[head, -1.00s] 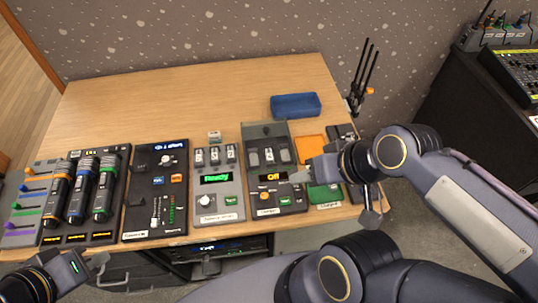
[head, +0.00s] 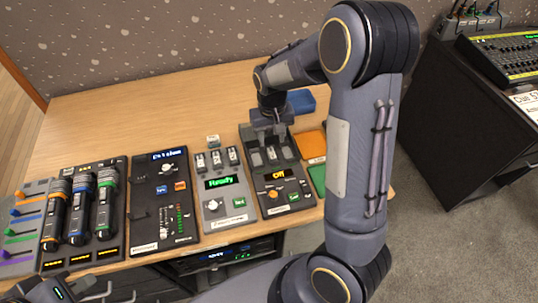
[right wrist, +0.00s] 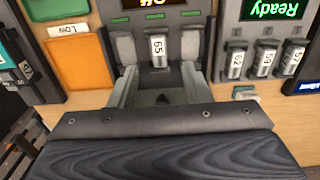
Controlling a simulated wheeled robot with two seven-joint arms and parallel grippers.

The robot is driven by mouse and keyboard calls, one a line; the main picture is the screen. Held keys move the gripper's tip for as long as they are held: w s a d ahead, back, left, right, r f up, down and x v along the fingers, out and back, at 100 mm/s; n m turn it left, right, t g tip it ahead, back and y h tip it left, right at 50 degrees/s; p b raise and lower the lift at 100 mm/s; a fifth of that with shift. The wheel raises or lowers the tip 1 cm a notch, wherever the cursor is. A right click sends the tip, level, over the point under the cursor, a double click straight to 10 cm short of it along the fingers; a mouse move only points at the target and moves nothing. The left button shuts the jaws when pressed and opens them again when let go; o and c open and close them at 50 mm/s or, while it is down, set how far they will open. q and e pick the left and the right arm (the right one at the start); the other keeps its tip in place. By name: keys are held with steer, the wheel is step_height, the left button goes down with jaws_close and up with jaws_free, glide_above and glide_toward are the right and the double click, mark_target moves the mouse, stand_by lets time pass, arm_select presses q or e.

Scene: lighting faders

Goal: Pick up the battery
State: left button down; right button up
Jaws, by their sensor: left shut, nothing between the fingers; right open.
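A battery with a white label reading 65 (right wrist: 157,48) sits in the middle slot of the grey charger whose display (head: 276,175) reads Off. My right gripper (right wrist: 158,80) is open over the back of this charger, its fingers at either side of the middle slot and nothing held between them. In the head view the right gripper (head: 268,127) partly hides the charger's back. My left gripper (head: 103,291) is shut and empty at the lower left, in front of the table.
An orange pad (head: 312,145) and blue case (head: 301,101) are close to the right arm. The table's back left (head: 120,115) is clear.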

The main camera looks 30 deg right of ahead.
mark_target(272, 152)
step_height(272, 152, down, 7)
steer(key=shift+w+d+f, duration=0.1)
steer(key=shift+w, duration=0.05)
steer(key=shift+c, duration=0.4)
jaws_close()
